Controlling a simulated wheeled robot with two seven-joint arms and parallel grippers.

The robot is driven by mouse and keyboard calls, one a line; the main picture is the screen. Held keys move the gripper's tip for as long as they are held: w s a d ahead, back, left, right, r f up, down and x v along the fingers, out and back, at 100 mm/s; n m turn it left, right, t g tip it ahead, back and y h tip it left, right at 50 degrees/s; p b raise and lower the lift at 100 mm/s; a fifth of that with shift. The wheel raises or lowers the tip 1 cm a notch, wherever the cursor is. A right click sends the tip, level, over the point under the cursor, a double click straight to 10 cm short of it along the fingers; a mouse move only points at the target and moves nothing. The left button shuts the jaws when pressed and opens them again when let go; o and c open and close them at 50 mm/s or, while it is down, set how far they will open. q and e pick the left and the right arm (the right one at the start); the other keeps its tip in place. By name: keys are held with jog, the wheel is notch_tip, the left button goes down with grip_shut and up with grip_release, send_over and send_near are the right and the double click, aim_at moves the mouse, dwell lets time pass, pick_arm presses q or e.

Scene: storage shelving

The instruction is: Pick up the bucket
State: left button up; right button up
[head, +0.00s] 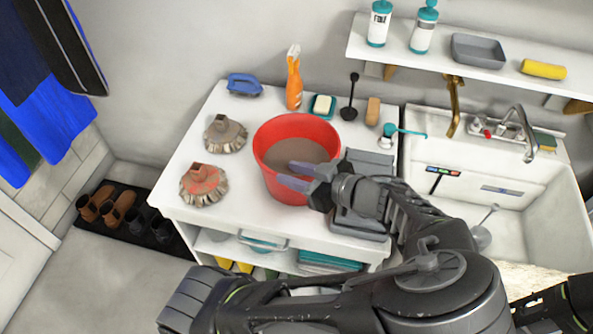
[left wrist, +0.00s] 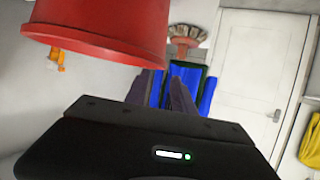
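The red bucket (head: 268,172) stands upright on the white counter (head: 235,225), with a brownish inside. My left gripper (head: 298,175) reaches in from the right side of the bucket. Its two grey fingers point left, with a gap between them, and overlap the bucket's near right rim in the head view. In the left wrist view the fingers (left wrist: 167,90) are apart with nothing between them, and the bucket (left wrist: 105,28) fills the upper left, beside the fingers. I cannot tell whether a finger touches the bucket. My right gripper is not in view.
Two brushes (head: 203,184) (head: 225,134) lie left of the bucket. An orange spray bottle (head: 294,80), a blue brush (head: 244,84) and a soap dish (head: 322,107) are behind it. A grey rack (head: 360,220) is at its right, then the sink (head: 470,190). A shelf (head: 480,65) hangs above.

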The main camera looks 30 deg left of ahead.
aim_at(272, 168)
pick_arm(q)
jog(key=shift+x, duration=1.15)
jog(key=shift+p+x, duration=0.85)
jog(key=shift+x, duration=1.75)
jog(key=shift+w+d+f, duration=0.1)
jog(key=shift+w+f, duration=0.1)
grip_shut()
